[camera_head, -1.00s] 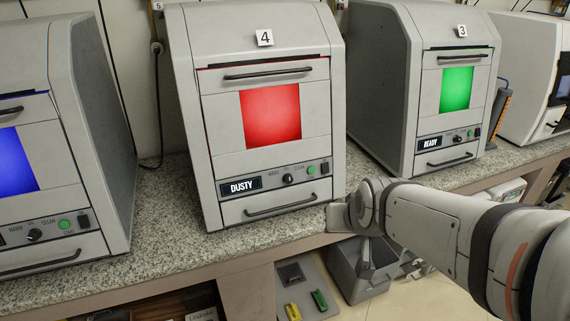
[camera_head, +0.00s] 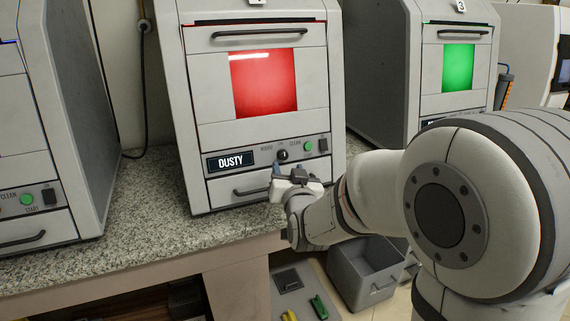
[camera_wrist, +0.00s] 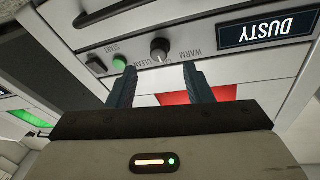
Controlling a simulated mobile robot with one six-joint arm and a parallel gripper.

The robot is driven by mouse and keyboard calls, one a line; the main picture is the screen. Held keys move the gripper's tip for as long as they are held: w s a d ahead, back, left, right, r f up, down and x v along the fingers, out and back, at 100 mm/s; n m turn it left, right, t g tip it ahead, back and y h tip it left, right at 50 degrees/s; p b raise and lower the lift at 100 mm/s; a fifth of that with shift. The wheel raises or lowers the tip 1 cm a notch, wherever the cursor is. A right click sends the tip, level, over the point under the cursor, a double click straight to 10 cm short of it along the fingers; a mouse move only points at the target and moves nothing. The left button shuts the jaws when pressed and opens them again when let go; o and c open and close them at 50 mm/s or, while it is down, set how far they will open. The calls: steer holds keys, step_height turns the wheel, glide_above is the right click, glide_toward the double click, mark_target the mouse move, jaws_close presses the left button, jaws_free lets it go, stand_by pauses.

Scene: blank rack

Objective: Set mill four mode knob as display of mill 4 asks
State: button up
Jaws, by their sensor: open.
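Mill 4 (camera_head: 190,110) is a grey cabinet with a red-lit window. Its display (camera_head: 230,161) reads DUSTY; it appears upside down in the wrist view (camera_wrist: 269,28). The black round mode knob (camera_head: 282,155) sits right of the display. In the wrist view the knob (camera_wrist: 160,49) has WARM and CLEAN printed on either side and a middle label too small to read. A pale mark on the knob appears to face the middle label. My gripper (camera_wrist: 160,69) is open and empty, its blue fingers just short of the knob, which lies between their lines.
A green START button (camera_head: 308,146) and a black switch (camera_head: 323,145) sit right of the knob. A drawer handle (camera_head: 252,191) lies below the panel. Mill 3 (camera_head: 385,60), with a green window, stands to the right, another mill (camera_head: 70,90) to the left. The granite counter (camera_head: 150,215) is clear in front.

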mark_target(284, 157)
steer(key=w, duration=0.3)
steer(key=w+a, duration=0.1)
steer(key=w, duration=0.1)
steer(key=shift+w, duration=0.15)
steer(key=c, duration=1)
